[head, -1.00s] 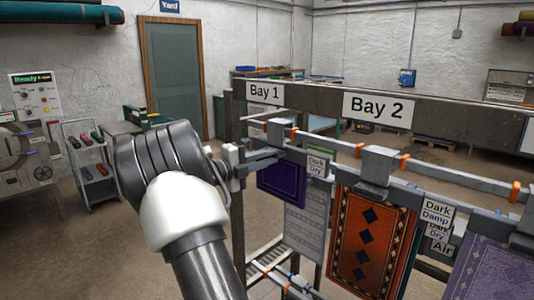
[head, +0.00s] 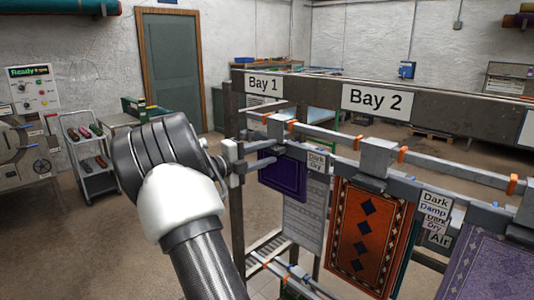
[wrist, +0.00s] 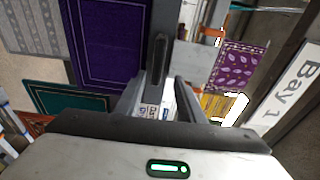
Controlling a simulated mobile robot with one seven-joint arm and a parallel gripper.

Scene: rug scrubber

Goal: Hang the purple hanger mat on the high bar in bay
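The purple hanger mat (head: 282,180) hangs upright below the Bay 1 sign (head: 264,84), at the left end of the rack. Its grey hanger (head: 276,127) is at the high bar (head: 335,138); I cannot tell how fully the hook sits on it. In the wrist view the dark purple mat (wrist: 108,45) is left of my gripper (wrist: 160,103), with a dark hanger bar beside it. My gripper's fingers are spread with a visible gap between them, next to the hanger. It also shows in the head view (head: 252,156), left of the mat's top.
An orange patterned mat (head: 368,235) hangs under the Bay 2 sign (head: 376,102). A grey mat (head: 304,225) hangs lower behind the purple one. A lilac mat (head: 490,270) is at the right. The rack post (head: 236,200) is close to my arm.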

